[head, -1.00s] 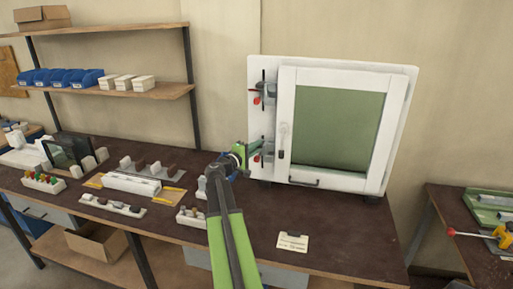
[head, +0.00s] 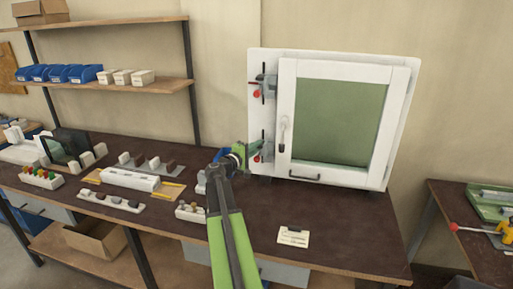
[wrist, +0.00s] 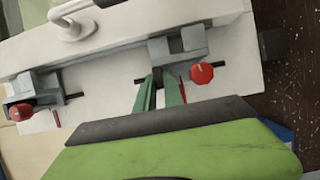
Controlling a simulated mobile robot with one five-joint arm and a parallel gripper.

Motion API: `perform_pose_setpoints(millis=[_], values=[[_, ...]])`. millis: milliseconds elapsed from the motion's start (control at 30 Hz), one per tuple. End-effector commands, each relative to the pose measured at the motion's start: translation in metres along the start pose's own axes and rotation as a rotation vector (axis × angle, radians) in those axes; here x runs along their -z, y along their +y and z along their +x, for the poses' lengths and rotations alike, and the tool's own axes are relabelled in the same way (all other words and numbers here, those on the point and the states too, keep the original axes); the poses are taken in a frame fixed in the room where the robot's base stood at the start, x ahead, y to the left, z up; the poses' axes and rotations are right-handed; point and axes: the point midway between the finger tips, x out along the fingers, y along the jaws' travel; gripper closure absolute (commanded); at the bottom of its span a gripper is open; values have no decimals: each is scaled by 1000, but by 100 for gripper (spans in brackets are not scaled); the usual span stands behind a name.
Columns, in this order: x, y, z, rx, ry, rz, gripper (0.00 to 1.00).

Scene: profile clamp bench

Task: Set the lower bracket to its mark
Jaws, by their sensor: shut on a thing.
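The lower bracket (head: 267,152) is a grey block with a red knob on a dark vertical slot, at the left side of a white panel (head: 272,112). In the wrist view the lower bracket (wrist: 180,45) is at upper centre, its red knob right of my fingers. My gripper (wrist: 162,76) has green fingers and is shut on the lower bracket; the exact contact is partly hidden. In the head view my gripper (head: 257,147) reaches it from the left. A thin red line (wrist: 183,97) shows beside the right finger; whether it is the mark I cannot tell.
The upper bracket (head: 266,87) sits on its own slot above. The white-framed door (head: 287,80) with a lever is just right of the brackets. A card (head: 293,237) lies on the dark bench (head: 345,225). Trays and parts crowd the bench's left side.

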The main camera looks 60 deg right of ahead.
Motion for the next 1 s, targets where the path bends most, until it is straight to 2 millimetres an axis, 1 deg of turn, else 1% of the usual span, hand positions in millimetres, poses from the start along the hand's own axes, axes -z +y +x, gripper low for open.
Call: perform_pose_setpoints(millis=[100, 133, 267, 300, 533, 633, 667, 767, 967, 1000], values=[[0, 1, 0, 0, 0, 0, 100], [0, 1, 0, 0, 0, 0, 84], [0, 1, 0, 0, 0, 0, 67], [0, 1, 0, 0, 0, 0, 65], [0, 1, 0, 0, 1, 0, 65], [0, 1, -6, 0, 1, 0, 65], [0, 1, -10, 0, 2, 0, 65], [-1, 1, -30, 0, 3, 0, 65], [-1, 1, -87, 0, 4, 0, 65], [-1, 1, -98, 0, 4, 0, 65]])
